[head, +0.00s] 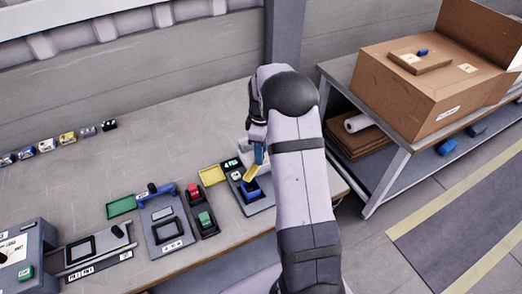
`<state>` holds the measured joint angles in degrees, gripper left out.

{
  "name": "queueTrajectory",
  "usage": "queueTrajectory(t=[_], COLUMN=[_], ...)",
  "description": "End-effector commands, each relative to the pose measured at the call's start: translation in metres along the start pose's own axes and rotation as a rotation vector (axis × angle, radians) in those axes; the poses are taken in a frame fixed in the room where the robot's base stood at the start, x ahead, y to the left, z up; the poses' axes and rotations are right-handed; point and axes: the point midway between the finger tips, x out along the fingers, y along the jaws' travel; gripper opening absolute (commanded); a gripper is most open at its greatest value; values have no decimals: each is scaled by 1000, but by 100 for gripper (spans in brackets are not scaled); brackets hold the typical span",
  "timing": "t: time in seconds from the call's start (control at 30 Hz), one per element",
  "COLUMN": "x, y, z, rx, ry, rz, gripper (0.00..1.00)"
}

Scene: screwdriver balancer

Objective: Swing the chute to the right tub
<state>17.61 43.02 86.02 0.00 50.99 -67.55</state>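My arm reaches in from the bottom right and bends down at the wrist. My gripper (258,158) is at a small station (262,204) near the table's right end. My arm hides part of that station, and the fingers are too small to tell open from shut. A yellow slanted piece (252,171) and a blue block (250,192) show just below the gripper; I cannot tell whether it touches them. I cannot tell for certain which piece is the chute. A yellow tray (213,176) and a green tray (121,206) lie to the left.
A grey fixture with a blue lever (157,190) stands beside a dark holder with red (194,189) and green (205,218) blocks. A grey machine (28,262) is at the far left. Several small boxes line the back left. A cardboard box (430,85) sits on a side bench.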

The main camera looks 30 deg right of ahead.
Motion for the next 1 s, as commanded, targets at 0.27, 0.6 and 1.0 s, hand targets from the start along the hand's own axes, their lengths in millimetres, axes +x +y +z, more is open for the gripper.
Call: queueTrajectory(t=[0.27,0.6,1.0], x=[0,-1,-1], y=[0,0,1], z=[0,0,-1], rx=[0,-60,-350], ry=[0,0,0], rz=[0,0,0], gripper=[0,0,0])
